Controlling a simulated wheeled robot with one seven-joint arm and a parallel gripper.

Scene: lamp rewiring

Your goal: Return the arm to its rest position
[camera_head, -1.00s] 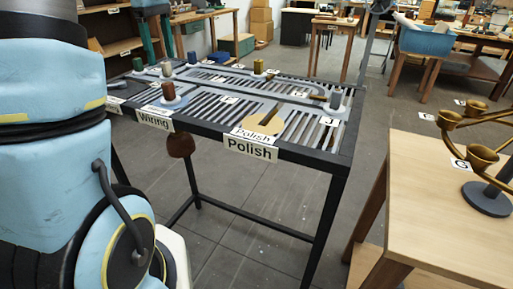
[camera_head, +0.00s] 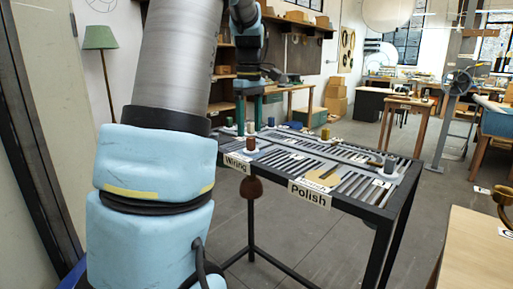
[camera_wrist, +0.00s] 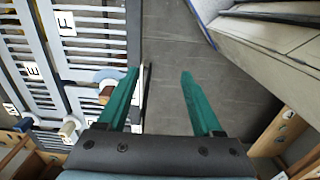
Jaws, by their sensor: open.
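My gripper (camera_wrist: 158,90) shows in the wrist view with its two green fingers spread apart and nothing between them. It is above the grey floor, beside the edge of the slatted table. In the head view my arm rises on the left in front of the slatted table. The far end of my arm (camera_head: 247,70) hangs over the back left of that table, and its finger state is too small to judge there.
The slatted table (camera_head: 385,207) carries "Wiring" (camera_head: 237,163) and "Polish" (camera_head: 309,194) labels and several small spools. A wooden table (camera_head: 470,250) stands at the lower right. A green lamp (camera_head: 100,40) stands at the back left. Grey floor is clear between the tables.

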